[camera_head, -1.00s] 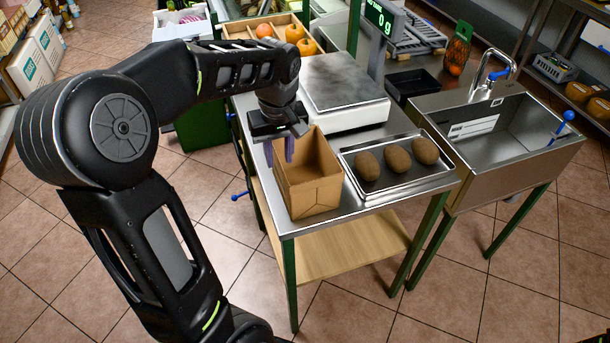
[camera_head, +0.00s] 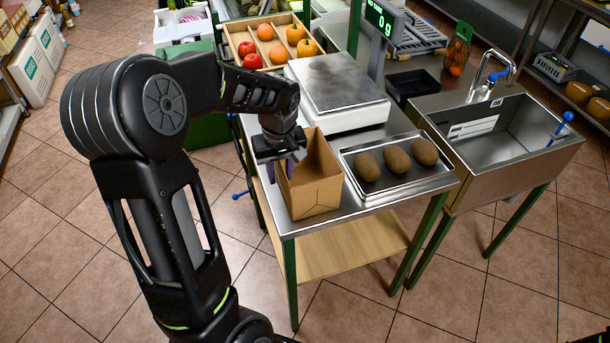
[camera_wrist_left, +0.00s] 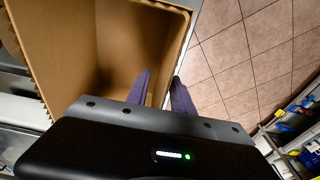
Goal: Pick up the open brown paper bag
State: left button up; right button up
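The open brown paper bag (camera_head: 316,183) stands upright on the front left of the metal table, its mouth facing up. My left gripper (camera_head: 287,167) is at the bag's left wall, reaching down from above. In the left wrist view, the purple fingers (camera_wrist_left: 161,86) straddle the wall of the bag (camera_wrist_left: 70,50). One finger is inside the mouth and the other outside. A narrow gap shows between the fingers, with the wall's edge in it; firm contact is not visible.
A tray (camera_head: 402,190) with three brown potato-like items sits close to the bag's right. A scale (camera_head: 337,90) stands behind the bag. A sink (camera_head: 500,130) is at the right. A crate of fruit (camera_head: 239,43) is at the back. The floor in front is clear.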

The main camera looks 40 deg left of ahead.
dwell(0.5)
pick_arm(q)
grip_shut()
dwell(0.4)
